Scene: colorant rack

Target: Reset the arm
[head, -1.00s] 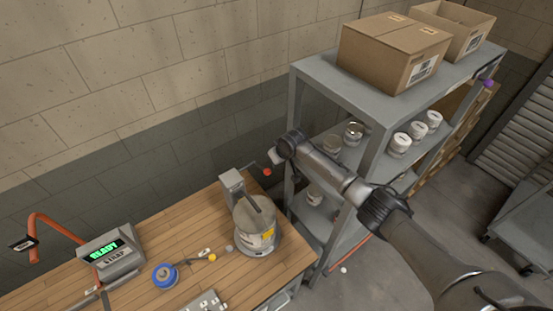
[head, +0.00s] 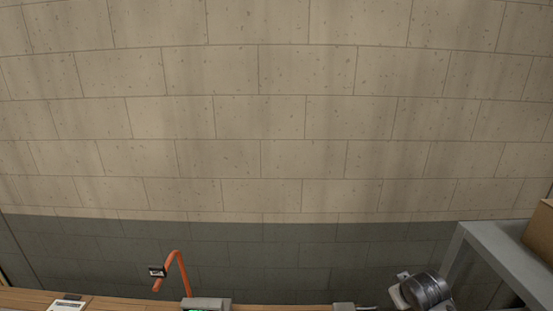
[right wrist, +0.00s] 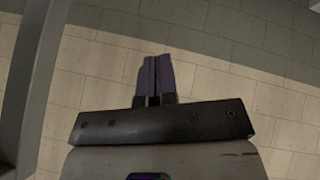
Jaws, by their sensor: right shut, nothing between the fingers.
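My right gripper (right wrist: 154,78) shows in the right wrist view with its two purple fingers together and nothing between them. It is in front of the block wall. In the head view, a part of my right arm (head: 425,291) shows at the lower right, beside the grey shelf; its fingers cannot be made out there. My left gripper is in neither view.
The grey shelf (head: 500,250) stands at the right with a cardboard box (head: 541,235) on top. A wooden bench (head: 30,299) runs along the bottom edge, with an orange hose (head: 178,268) and a device with a green display (head: 205,304). The block wall (head: 280,120) fills the background.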

